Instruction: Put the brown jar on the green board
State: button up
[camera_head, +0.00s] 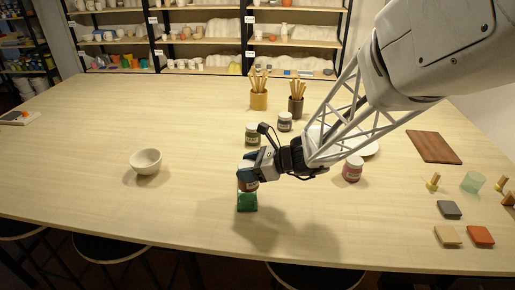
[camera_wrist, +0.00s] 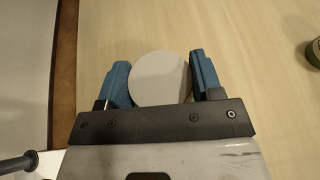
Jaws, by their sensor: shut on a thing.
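My gripper (camera_head: 248,176) is shut on a small jar (camera_head: 251,186), which looks brown where it shows below the fingers. In the wrist view, the jar's pale round lid (camera_wrist: 160,78) sits between the two blue fingers of my gripper (camera_wrist: 160,80). The small green board (camera_head: 247,204) lies on the table just below the jar in the head view. Its far part is hidden by the jar and gripper. I cannot tell whether the jar touches the board or hangs above it.
A white bowl (camera_head: 146,161) stands to the left. Two dark jars (camera_head: 252,134) (camera_head: 285,122) and brush pots (camera_head: 259,99) (camera_head: 296,106) stand behind. A red jar (camera_head: 352,169), a brown wooden board (camera_head: 434,147) and several tiles (camera_head: 449,209) lie right. The front left table is clear.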

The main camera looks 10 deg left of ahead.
jog(key=shift+w+a, duration=0.4)
jog(key=shift+w, duration=0.35)
jog(key=shift+f, duration=1.8)
jog(key=o, duration=1.3)
jog(key=shift+d, duration=0.2)
jog(key=shift+v, duration=5.8)
